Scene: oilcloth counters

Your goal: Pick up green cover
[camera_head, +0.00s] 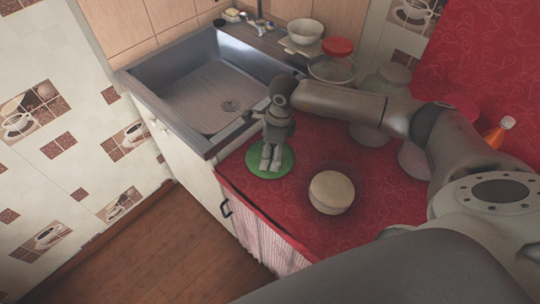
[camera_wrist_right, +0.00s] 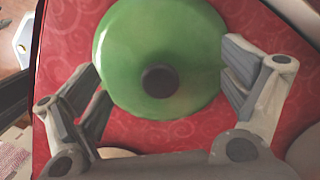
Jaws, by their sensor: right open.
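The green cover (camera_head: 283,164) is a round green lid lying on the red oilcloth counter, close to the sink's near corner. In the right wrist view the green cover (camera_wrist_right: 140,45) shows from above with a dark round knob near its lower middle. My right gripper (camera_head: 270,166) is over the cover and hides part of it. In the right wrist view my right gripper (camera_wrist_right: 168,92) is open, with one finger on each side of the cover's lower part and nothing between them but the cover below. I cannot tell whether the fingers touch it. My left gripper is not in view.
A cream-topped bowl (camera_head: 332,192) stands on the counter right of the cover. A metal sink (camera_head: 190,92) is at the left. Glass jars (camera_head: 388,84) and a glass bowl (camera_head: 332,70) stand behind my right arm. The counter's front edge (camera_head: 240,206) is near.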

